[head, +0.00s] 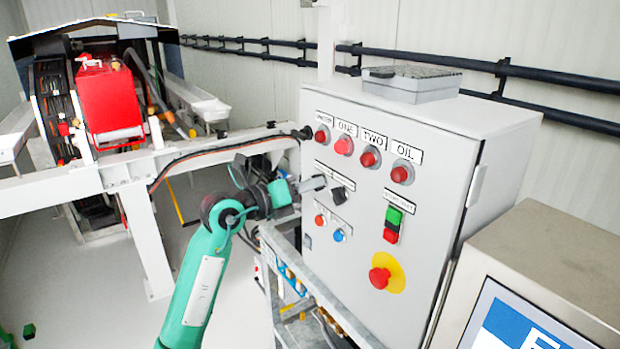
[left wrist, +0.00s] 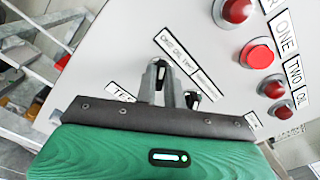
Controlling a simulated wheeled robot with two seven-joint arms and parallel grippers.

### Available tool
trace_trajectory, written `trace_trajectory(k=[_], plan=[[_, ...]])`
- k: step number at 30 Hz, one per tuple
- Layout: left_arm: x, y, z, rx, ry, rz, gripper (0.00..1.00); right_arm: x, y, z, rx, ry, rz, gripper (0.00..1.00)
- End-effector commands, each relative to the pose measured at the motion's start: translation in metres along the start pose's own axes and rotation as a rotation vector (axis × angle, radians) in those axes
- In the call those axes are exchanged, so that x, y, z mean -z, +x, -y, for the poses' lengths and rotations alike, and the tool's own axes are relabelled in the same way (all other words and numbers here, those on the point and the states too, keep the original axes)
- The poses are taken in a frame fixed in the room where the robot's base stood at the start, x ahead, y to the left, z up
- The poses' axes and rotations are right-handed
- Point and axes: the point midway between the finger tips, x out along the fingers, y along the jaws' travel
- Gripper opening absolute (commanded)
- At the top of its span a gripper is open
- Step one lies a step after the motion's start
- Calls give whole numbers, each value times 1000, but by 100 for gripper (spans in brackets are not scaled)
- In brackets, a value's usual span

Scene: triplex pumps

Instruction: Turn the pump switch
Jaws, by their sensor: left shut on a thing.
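The grey control box (head: 370,240) stands at the right of the head view, with labels and knobs on its front. My left gripper (head: 318,184) reaches its front from the left, and its fingers (left wrist: 160,85) show close to the panel in the left wrist view. They are shut on a switch below a long label, mostly hidden by the fingers. I take it for the pump switch. A second black switch (head: 338,193) sits just right of the fingers and also shows in the left wrist view (left wrist: 192,98). My right gripper is not in view.
Red lamps (head: 370,157) line the panel's top, with a green and red button pair (head: 392,225) and a red emergency stop (head: 380,277) lower down. A metal frame (head: 300,270) stands below my left wrist. A screen (head: 515,320) is at the lower right.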

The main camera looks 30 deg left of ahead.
Motion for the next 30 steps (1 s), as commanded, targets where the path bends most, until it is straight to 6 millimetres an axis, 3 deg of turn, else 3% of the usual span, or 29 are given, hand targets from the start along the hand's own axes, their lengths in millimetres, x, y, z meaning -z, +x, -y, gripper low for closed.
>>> trace_trajectory(k=[10,26,27,30], plan=[[0,0,0,0,-134,-1,0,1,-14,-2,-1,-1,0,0],[0,0,0,0,-156,0,0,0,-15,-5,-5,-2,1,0],[0,0,0,0,-156,0,16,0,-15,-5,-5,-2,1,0],[0,0,0,0,-155,0,32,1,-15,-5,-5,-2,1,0]])
